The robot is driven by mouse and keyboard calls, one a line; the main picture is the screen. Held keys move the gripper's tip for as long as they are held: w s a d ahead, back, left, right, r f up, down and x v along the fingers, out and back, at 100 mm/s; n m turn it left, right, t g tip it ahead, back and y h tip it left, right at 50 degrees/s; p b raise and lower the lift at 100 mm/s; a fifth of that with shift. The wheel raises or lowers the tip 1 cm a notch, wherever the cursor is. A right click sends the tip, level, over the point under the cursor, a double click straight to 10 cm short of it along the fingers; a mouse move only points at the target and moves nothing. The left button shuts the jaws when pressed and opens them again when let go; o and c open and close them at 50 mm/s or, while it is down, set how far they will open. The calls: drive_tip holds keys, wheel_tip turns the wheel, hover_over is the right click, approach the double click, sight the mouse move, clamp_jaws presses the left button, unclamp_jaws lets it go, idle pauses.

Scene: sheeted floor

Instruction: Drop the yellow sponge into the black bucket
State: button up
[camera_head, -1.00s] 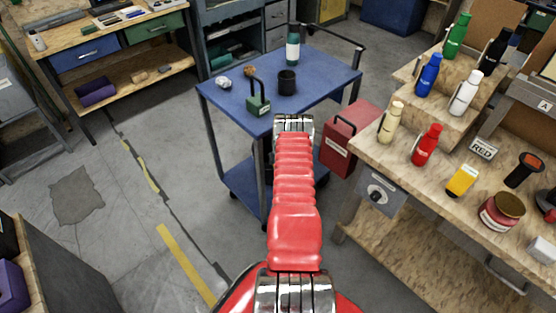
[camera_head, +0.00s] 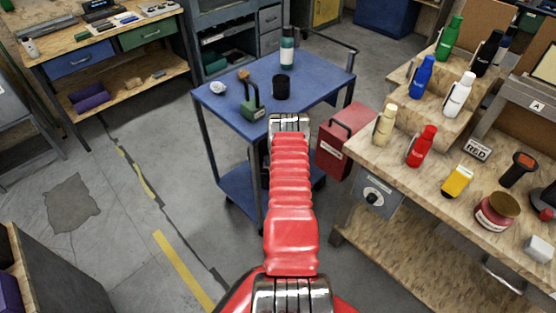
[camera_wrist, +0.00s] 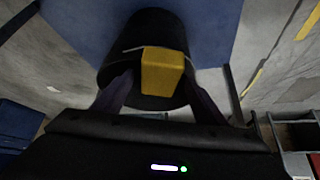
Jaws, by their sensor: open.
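The black bucket (camera_head: 281,88) stands on the blue cart (camera_head: 315,82), just beyond the end of my arm in the head view. In the wrist view the bucket (camera_wrist: 150,28) is large at the top centre, its mouth toward the camera. The yellow sponge (camera_wrist: 163,73) is a block in front of the bucket's opening, overlapping it; I cannot tell how far inside it is. My gripper (camera_wrist: 160,80) is open, with a dark finger on each side of the sponge. The gripper's fingers are hidden behind my arm in the head view.
On the cart, a green padlock-shaped thing (camera_head: 252,106) stands left of the bucket and a teal bottle (camera_head: 287,48) behind it. A red box (camera_head: 342,140) is right of the cart. A wooden bench (camera_head: 400,175) with several bottles stands at the right. Open floor lies at the left.

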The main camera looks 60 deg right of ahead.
drive_tip(key=v, duration=1.1)
drive_tip(key=shift+r, duration=0.15)
idle(0.8)
